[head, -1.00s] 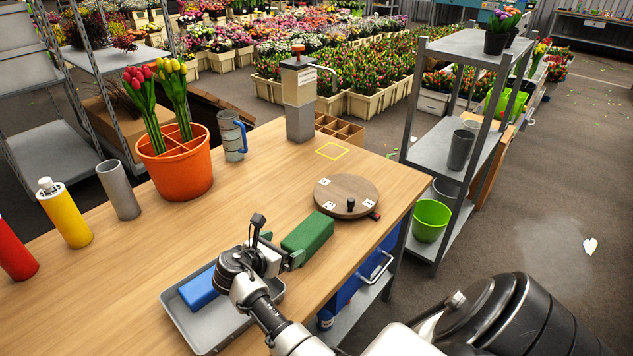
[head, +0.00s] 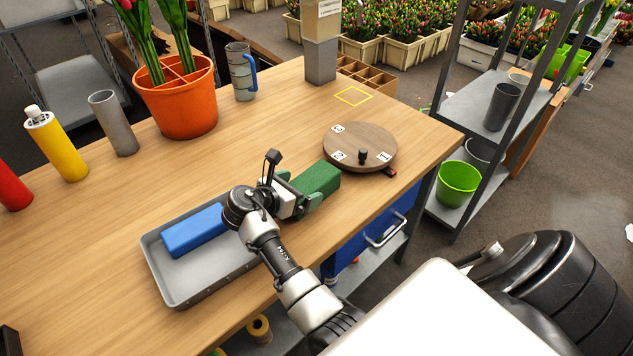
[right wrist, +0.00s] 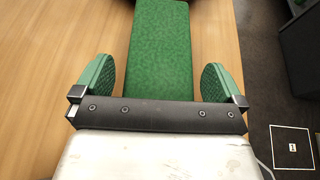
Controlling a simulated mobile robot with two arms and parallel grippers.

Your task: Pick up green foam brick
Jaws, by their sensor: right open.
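The green foam brick (head: 318,181) lies on the wooden table, just in front of the round wooden turntable. My right gripper (head: 296,192) is at the near end of the brick. In the right wrist view the brick (right wrist: 160,50) runs away from me between the two green finger pads of the open gripper (right wrist: 160,82), with a gap on each side. My left gripper is not in view.
A grey tray (head: 172,287) holding a blue brick (head: 195,230) lies left of my right arm. The turntable (head: 360,146) stands just beyond the green brick. The table's right edge drops to a blue drawer (head: 365,245). An orange pot (head: 180,105) stands farther back.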

